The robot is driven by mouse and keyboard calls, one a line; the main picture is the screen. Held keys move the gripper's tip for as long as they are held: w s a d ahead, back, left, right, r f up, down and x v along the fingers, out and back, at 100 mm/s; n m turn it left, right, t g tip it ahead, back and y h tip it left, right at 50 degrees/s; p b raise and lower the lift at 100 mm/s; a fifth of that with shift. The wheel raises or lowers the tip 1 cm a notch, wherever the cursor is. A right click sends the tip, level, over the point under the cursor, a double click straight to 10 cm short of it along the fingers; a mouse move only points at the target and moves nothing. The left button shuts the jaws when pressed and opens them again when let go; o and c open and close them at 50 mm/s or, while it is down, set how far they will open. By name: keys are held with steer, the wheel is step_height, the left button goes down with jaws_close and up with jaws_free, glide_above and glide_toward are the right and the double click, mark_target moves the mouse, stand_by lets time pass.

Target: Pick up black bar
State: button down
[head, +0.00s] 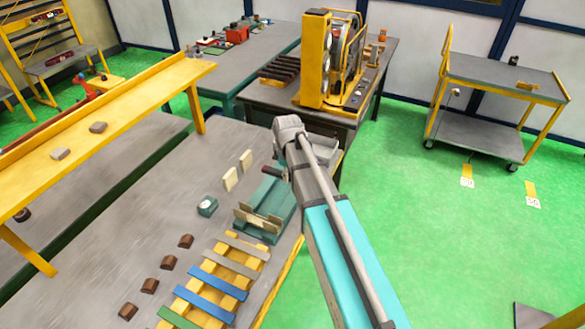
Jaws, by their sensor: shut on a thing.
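My arm reaches in from the bottom right of the head view, and its wrist hangs over the right edge of the near workbench. My gripper (283,168) is below the wrist, small and mostly hidden by it. It is shut on a short dark piece that looks like the black bar (271,171), whose reddish end sticks out to the left. The bar shows above the teal fixture (268,200); whether it touches the fixture I cannot tell. Several other dark bars (280,68) lie side by side on the table behind.
The near workbench (120,230) carries a yellow rack with coloured strips (210,285), several brown blocks (150,285), a small teal gauge (207,206) and two cream plates (237,172). A yellow winding machine (315,60) stands behind. A cart (500,75) is at right, with open green floor nearby.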

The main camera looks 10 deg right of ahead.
steer(key=shift+s, duration=0.1)
stand_by(0.6)
steer(key=shift+f, duration=0.1)
steer(key=shift+f+b, duration=0.8)
steer(key=shift+b, duration=0.1)
steer(key=shift+s, duration=0.1)
